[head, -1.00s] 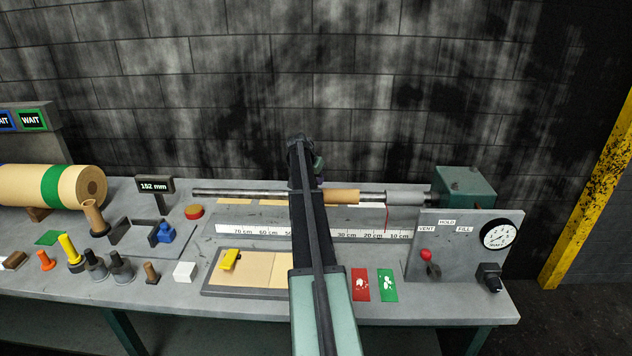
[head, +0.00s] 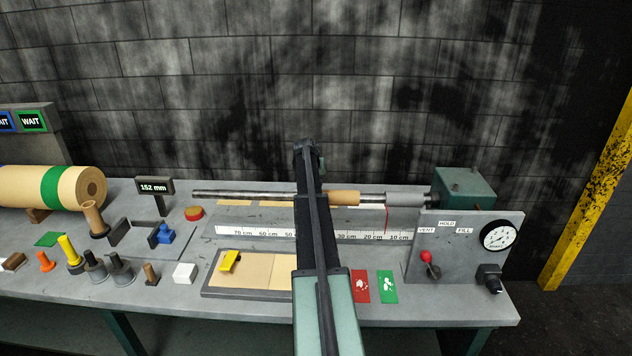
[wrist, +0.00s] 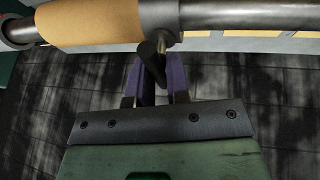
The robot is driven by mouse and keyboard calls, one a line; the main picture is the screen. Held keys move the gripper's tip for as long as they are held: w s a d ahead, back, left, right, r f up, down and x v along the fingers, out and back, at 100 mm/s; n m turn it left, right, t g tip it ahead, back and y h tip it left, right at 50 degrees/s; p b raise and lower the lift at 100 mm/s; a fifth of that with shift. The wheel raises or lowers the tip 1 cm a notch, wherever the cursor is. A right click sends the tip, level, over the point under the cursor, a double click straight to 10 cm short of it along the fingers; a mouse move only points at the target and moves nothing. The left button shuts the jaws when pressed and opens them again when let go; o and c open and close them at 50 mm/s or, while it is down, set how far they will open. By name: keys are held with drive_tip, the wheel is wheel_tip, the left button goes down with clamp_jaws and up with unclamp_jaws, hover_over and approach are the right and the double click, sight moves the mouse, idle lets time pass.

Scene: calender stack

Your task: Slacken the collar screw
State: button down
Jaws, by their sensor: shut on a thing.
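In the wrist view, the dark collar (wrist: 160,18) sits around the steel shaft (wrist: 255,15), against the end of a tan core (wrist: 92,22). The collar screw (wrist: 150,60) sticks out of the collar with a dark, flat, wing-like head. My gripper (wrist: 163,72), with purple finger pads, is shut on that head. In the head view, the shaft (head: 250,195) and core (head: 344,197) run behind my arm. The arm hides the collar, the screw and my fingertips there.
A green housing (head: 464,187) carries the shaft's right end. In front stands a panel with a red-knobbed lever (head: 427,256) and a gauge (head: 499,235). A ruler strip (head: 262,232) and a tray (head: 212,292) lie before the shaft. Several small parts stand at left.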

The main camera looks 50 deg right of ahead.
drive_tip(key=n+t, duration=0.1)
drive_tip(key=n, duration=0.2)
drive_tip(key=n+t+y, duration=0.1)
drive_tip(key=n, duration=0.3)
drive_tip(key=shift+s+t, duration=0.1)
drive_tip(key=shift+t, duration=0.3)
drive_tip(key=n+y, duration=0.1)
drive_tip(key=n, duration=0.2)
drive_tip(key=n+t+y, duration=0.1)
drive_tip(key=n, duration=0.2)
drive_tip(key=shift+n+y, duration=0.4)
drive_tip(key=n+y, duration=0.2)
drive_tip(key=n, duration=0.3)
drive_tip(key=shift+d, duration=0.1)
drive_tip(key=shift+r+n+y, duration=0.1)
drive_tip(key=shift+n+y, duration=0.9)
drive_tip(key=shift+n, duration=1.5)
drive_tip(key=c, duration=1.1)
unclamp_jaws()
drive_tip(key=shift+c, duration=0.2)
